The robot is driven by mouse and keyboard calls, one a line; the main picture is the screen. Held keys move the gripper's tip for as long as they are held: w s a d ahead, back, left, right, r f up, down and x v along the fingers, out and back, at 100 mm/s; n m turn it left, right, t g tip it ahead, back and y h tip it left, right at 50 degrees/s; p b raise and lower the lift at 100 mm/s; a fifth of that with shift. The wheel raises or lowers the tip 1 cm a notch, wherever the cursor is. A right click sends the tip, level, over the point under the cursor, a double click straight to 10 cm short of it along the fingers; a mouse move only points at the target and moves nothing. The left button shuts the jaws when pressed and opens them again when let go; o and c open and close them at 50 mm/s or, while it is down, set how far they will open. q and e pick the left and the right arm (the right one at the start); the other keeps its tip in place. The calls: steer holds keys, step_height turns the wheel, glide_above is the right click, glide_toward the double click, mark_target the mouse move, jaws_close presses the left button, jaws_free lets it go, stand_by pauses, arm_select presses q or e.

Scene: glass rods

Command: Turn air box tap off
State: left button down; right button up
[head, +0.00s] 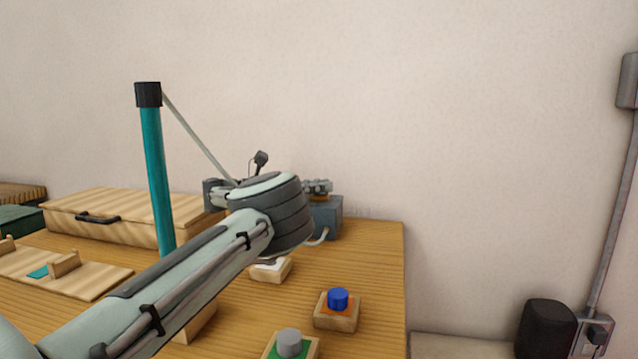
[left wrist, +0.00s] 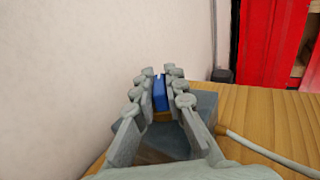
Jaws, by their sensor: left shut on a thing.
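The air box (head: 327,217) is a blue-grey block at the back right of the wooden table. It also shows in the left wrist view (left wrist: 207,104), under my fingers. Its blue tap handle (left wrist: 159,93) stands upright between my finger pads. My left gripper (left wrist: 160,84) is shut on this handle, one finger on each side. In the head view the left gripper (head: 318,187) shows just above the box, mostly behind my wrist. The blue handle is hidden there. My right gripper is in neither view.
A pale hose (head: 318,239) leaves the box. Wooden blocks with a blue knob (head: 338,299) and a grey knob (head: 289,342) stand at the front right. A tall teal tube (head: 157,180) and a wooden case (head: 125,208) stand left. The wall is close behind.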

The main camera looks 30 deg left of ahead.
arm_select(q)
steer(key=shift+m+g+h, duration=0.8)
steer(key=shift+m+g, duration=0.1)
steer(key=shift+g, duration=0.1)
steer(key=c, duration=1.6)
jaws_free()
steer(key=shift+o, duration=0.2)
steer(key=v, duration=0.7)
steer(key=shift+a, duration=0.25)
